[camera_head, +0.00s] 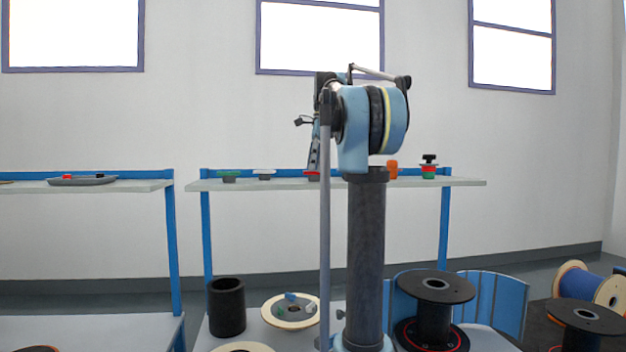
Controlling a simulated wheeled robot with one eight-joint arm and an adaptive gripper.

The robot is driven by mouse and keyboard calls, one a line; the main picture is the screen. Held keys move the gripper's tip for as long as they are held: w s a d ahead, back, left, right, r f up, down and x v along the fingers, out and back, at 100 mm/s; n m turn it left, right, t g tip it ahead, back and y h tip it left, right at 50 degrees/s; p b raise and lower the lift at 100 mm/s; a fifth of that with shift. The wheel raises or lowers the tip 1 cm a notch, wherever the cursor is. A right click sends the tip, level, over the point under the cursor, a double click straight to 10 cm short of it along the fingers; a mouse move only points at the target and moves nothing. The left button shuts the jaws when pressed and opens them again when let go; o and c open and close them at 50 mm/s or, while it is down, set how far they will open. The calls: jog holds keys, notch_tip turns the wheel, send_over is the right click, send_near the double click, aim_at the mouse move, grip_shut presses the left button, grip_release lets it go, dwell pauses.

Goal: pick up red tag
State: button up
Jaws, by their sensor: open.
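A small red tag (313,176) on a dark base sits on the top shelf of the middle rack, partly hidden behind my arm's upright link. A green tag (229,174) and a white tag (264,174) stand in the same row to its left. My gripper (313,165) points down just above or in front of the red tag and is open. It is small and partly covered by my arm, so I cannot tell whether it touches the tag.
The shelf (460,182) also bears an orange object (392,169) and a red-green stacked piece (429,169). A grey tray (82,181) with small red pieces lies on the left rack. Below stand a black cylinder (227,308) and several spools, including a black one (434,312).

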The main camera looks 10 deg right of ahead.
jog(key=shift+a+f, duration=0.15)
jog(key=shift+f, duration=0.55)
jog(key=shift+a+f, duration=0.1)
jog(key=shift+f, duration=0.6)
jog(key=c, duration=1.2)
jog(key=shift+o, duration=0.2)
jog(key=shift+w+r, duration=0.1)
